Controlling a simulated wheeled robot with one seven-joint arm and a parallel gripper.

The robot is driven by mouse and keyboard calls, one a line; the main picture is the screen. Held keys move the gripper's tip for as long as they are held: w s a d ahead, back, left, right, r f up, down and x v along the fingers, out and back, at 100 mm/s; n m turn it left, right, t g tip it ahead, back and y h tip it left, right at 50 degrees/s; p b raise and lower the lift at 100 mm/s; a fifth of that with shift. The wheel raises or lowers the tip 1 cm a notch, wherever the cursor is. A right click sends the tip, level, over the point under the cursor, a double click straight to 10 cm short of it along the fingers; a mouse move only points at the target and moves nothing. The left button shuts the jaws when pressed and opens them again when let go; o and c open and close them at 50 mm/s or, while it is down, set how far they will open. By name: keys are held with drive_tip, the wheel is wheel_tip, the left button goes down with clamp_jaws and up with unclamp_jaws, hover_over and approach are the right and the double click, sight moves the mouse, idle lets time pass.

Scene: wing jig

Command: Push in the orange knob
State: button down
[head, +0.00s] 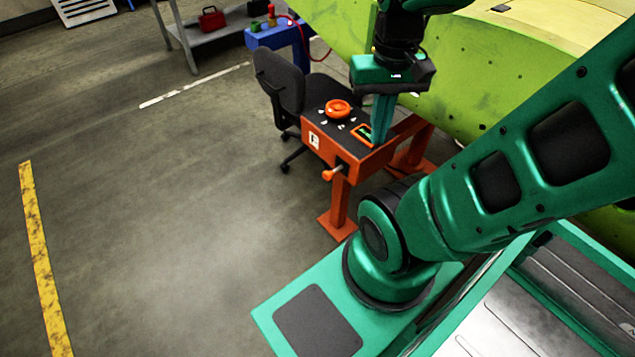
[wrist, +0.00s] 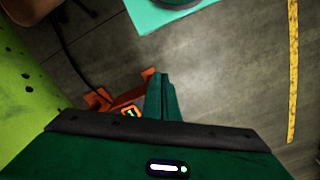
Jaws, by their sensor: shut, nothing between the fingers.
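The orange stand (head: 340,150) has a dark sloped top. A round orange dial (head: 338,108) sits on that top, and an orange knob (head: 331,173) on a short metal stem sticks out from the stand's front side. My gripper (head: 380,141) points down with its fingers together and empty. In the head view it appears over the right end of the top, beside a small lit display (head: 362,132), to the right of the dial and knob. In the wrist view my fingers (wrist: 160,76) hide part of the stand; the display (wrist: 130,113) shows beside them, and I cannot make out the knob there.
A black office chair (head: 285,85) stands close behind the stand. A large green wing panel (head: 470,85) lies behind and right of my gripper. A blue cart (head: 275,36) and a grey shelf (head: 205,38) stand farther back. The floor (head: 150,200) to the left is clear.

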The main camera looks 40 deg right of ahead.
drive_tip(key=w+a+f+n+g+h, duration=0.2)
drive_tip(key=w+f+n+g, duration=0.1)
drive_tip(key=w+f+n, duration=0.3)
drive_tip(key=w+a+f+n+g+h, duration=0.3)
drive_tip(key=w+f, duration=0.4)
drive_tip(key=w, duration=0.1)
drive_tip(key=w+a+f+n+h, duration=0.2)
drive_tip(key=f+n+h, duration=0.1)
drive_tip(key=f, duration=0.2)
drive_tip(key=w+a+f+n+h, duration=0.2)
drive_tip(key=a+f+n, duration=0.1)
drive_tip(key=f, duration=0.2)
drive_tip(key=n+t+h, duration=0.7)
drive_tip(key=n+h, duration=0.1)
drive_tip(key=n, duration=0.2)
approach(325, 177)
drive_tip(key=d, duration=0.6)
drive_tip(key=shift+w+d+f, duration=0.1)
drive_tip(key=shift+d+f, duration=0.1)
